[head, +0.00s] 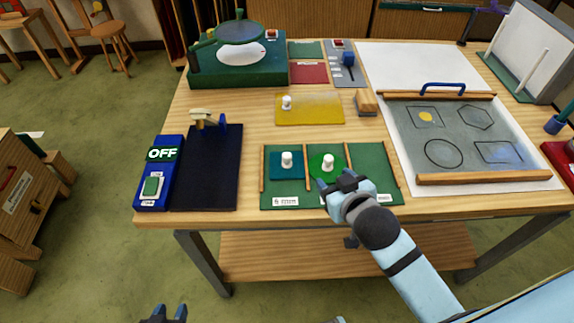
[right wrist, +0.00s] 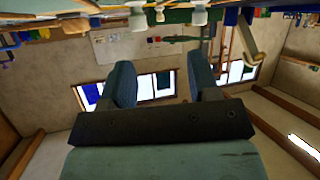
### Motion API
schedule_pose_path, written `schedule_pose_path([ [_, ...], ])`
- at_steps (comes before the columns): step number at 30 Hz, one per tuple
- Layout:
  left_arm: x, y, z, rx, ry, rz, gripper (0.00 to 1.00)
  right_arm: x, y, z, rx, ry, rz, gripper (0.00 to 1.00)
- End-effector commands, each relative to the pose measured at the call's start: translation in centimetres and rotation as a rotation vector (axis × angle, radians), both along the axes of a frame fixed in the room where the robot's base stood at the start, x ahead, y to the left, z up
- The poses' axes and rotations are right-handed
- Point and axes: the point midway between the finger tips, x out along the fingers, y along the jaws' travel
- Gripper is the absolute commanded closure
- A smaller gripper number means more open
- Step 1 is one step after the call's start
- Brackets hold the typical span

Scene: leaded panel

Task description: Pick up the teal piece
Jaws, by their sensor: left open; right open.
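The teal piece (head: 275,170) is a flat square with a white knob, lying in the left compartment of the green tray (head: 293,188). My right gripper (head: 336,181) is open at the tray's front, by the middle compartment, right of the teal piece and apart from it. It partly covers a green round piece (head: 318,162) with a white knob. The right wrist view shows the two open fingers (right wrist: 163,80) with nothing between them; white knobs show at its top edge. My left gripper (head: 168,313) is open and empty at the bottom edge, in front of the table.
A dark blue station (head: 208,175) marked OFF stands left. A grey panel (head: 458,125) with drawn shapes lies right. Bare table (head: 250,140) lies between station and tray.

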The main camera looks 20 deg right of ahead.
Motion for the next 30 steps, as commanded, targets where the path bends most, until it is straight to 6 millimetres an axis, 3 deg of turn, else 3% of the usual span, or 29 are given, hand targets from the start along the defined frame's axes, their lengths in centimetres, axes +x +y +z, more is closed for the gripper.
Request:
schedule_pose_path([
  [5,-0.1,0.0,-0.3,-0.001,0.003,0.001,0.57,4.8,2.7,6.1,0.019,-0.340,0.082,0.44],
  [9,-0.1,0.0,-0.6,0.000,0.003,0.002,0.57,7.5,7.4,12.9,0.040,-0.692,0.286,0.44],
  [12,-0.1,0.1,-0.8,0.001,0.004,0.003,0.57,7.7,12.3,17.2,0.037,-0.927,0.555,0.44],
  [15,0.0,0.2,-0.9,0.001,0.004,0.003,0.57,6.6,17.1,19.1,-0.005,-1.063,0.891,0.44],
  [18,0.0,0.2,-1.1,0.002,0.004,0.004,0.57,5.2,20.9,18.5,-0.097,-1.069,1.259,0.44],
  [22,0.0,0.2,-1.3,0.002,0.005,0.004,0.57,4.9,22.8,14.7,-0.306,-0.856,1.697,0.44],
  [26,0.0,0.2,-1.6,0.002,0.005,0.004,0.57,7.0,20.3,10.2,-0.589,-0.416,1.970,0.44],
  [30,0.0,0.2,-1.7,0.001,0.005,0.003,0.57,10.7,14.6,8.1,-0.868,0.121,1.985,0.44],
])
